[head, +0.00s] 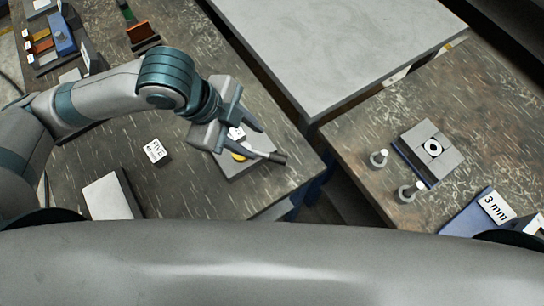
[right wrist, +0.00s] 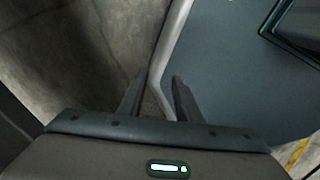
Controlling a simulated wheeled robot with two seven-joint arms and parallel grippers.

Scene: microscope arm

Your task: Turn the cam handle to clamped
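The cam clamp stands on a light grey block (head: 235,172) near the right corner of the left bench. Its dark cam handle (head: 272,156) points right in the head view, past the block's edge. A yellow part (head: 239,156) and a small white label (head: 236,133) show beside it. My left gripper (head: 241,141) is over the block with its fingers apart. The handle's inner end is close to the fingers; I cannot tell whether they touch. My right gripper (right wrist: 158,98) shows in the right wrist view, open and empty, away from the clamp.
A white cube marked FIVE (head: 155,150) and a pale block (head: 111,196) lie on the left bench. A gap separates the benches.

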